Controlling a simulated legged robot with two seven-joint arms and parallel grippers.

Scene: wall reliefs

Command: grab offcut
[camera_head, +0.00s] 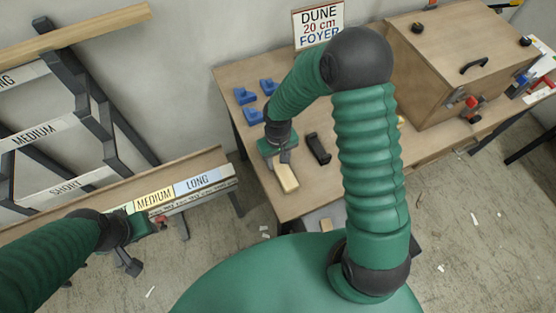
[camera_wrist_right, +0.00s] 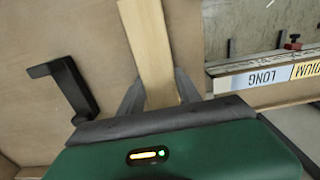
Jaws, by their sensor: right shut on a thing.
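The offcut, a short pale wood piece (camera_head: 287,179), lies at the near left part of the workbench (camera_head: 240,90). My right gripper (camera_head: 285,160) comes down on its far end. In the right wrist view the offcut (camera_wrist_right: 150,45) runs between the two dark fingers of my right gripper (camera_wrist_right: 160,90), which are shut on it. Whether it touches the bench cannot be told. My left gripper (camera_head: 130,264) hangs in front of the labelled rail at the lower left, away from the offcut; its finger gap is unclear.
A black bracket (camera_head: 318,148) lies right of the offcut; it also shows in the right wrist view (camera_wrist_right: 68,85). Several blue blocks (camera_head: 245,96) sit behind. A wooden box (camera_head: 460,60) stands at the right. A labelled rail (camera_head: 197,184) and rack (camera_head: 90,110) are at the left.

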